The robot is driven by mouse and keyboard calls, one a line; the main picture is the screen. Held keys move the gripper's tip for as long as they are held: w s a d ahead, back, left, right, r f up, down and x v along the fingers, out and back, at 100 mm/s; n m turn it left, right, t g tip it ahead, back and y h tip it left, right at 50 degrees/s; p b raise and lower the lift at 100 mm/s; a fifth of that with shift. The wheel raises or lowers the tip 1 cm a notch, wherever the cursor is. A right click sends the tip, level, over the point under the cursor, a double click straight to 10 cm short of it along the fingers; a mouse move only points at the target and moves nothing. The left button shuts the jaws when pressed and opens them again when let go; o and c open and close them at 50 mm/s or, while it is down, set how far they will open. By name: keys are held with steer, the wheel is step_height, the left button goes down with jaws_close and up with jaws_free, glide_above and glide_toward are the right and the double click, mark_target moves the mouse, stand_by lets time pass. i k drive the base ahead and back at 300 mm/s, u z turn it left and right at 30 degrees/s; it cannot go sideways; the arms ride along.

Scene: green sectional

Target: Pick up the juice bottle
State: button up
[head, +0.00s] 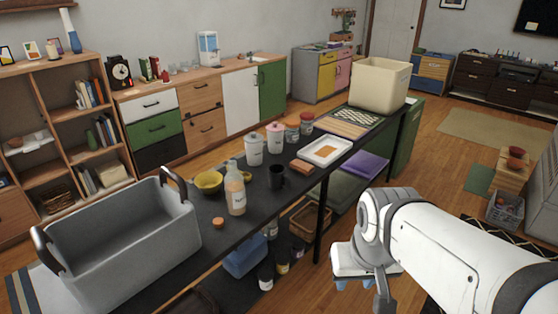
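A clear bottle with pale orange contents (236,190), which looks like the juice bottle, stands upright on the long black table (180,262). A yellow bowl (208,182) is just behind it to the left, and a dark mug (276,177) is to its right. A small orange cap-like thing (218,222) lies in front of it. My gripper (355,284) is at lower right, off the table's near side and well apart from the bottle. Its fingers are small and partly hidden, so I cannot tell whether it is open or shut. Nothing held shows.
A large grey bin (120,245) takes up the table's left end. Canisters (254,150), jars (292,127), a white tray (326,150) and a cream box (379,85) stand farther along. Several things, including a blue container (245,257), sit below the table.

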mark_target(235, 181)
steer(key=i, duration=1)
steer(key=z, duration=0.05)
